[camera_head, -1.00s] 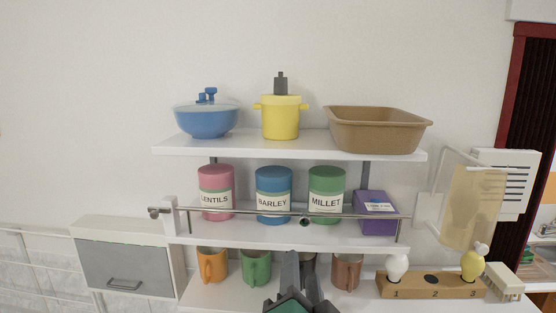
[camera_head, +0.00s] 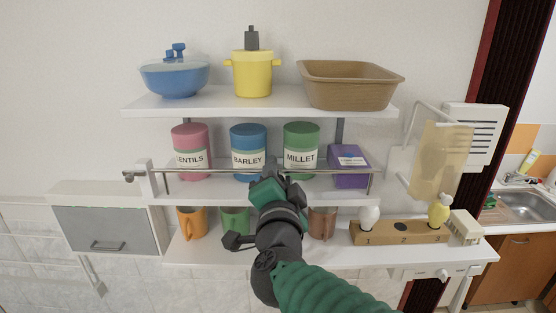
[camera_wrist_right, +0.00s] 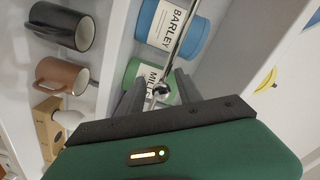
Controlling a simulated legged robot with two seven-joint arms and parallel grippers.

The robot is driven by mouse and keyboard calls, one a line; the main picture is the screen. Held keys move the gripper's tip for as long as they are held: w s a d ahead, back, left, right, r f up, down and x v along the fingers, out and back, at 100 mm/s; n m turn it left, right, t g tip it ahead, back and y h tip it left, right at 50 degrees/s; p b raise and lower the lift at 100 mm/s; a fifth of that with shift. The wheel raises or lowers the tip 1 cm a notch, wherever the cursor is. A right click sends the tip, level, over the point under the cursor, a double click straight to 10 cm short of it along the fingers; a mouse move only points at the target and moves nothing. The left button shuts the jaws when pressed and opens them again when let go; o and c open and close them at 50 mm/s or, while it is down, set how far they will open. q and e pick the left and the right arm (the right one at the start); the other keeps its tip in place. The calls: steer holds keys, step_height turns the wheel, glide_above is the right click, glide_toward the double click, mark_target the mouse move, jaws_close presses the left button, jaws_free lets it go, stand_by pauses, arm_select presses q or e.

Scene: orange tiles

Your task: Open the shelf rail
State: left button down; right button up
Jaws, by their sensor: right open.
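The shelf rail (camera_head: 214,171) is a thin metal bar across the front of the middle shelf (camera_head: 163,191). It runs before the lentils can (camera_head: 190,160), barley can (camera_head: 249,160), millet can (camera_head: 301,158) and purple box (camera_head: 348,178). My right gripper (camera_head: 285,178) is at the rail's middle, in front of the barley and millet cans. In the right wrist view, its open fingers (camera_wrist_right: 157,92) stand on either side of the rail's round knob (camera_wrist_right: 161,90); I cannot tell whether they touch it. The gripper hides the knob in the head view. My left gripper is out of view.
Mugs, including an orange one (camera_head: 192,224) and a brown one (camera_head: 322,224), stand on the lower shelf (camera_head: 210,257). A wooden block (camera_head: 399,233) holds shakers to the right. The upper shelf (camera_head: 220,103) carries a blue bowl (camera_head: 174,79), yellow pot (camera_head: 252,75) and brown basin (camera_head: 350,86).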

steer(key=shift+w+d+r+p, duration=0.1)
steer(key=shift+w+d+p, duration=0.05)
steer(key=shift+w, duration=0.45)
steer(key=shift+w+d+p, duration=0.15)
steer(key=shift+w, duration=0.4)
steer(key=shift+a, duration=0.1)
steer(key=shift+a, duration=0.1)
steer(key=shift+c, duration=0.4)
steer(key=shift+a, duration=0.15)
steer(key=c, duration=0.5)
jaws_close()
steer(key=shift+f, duration=0.2)
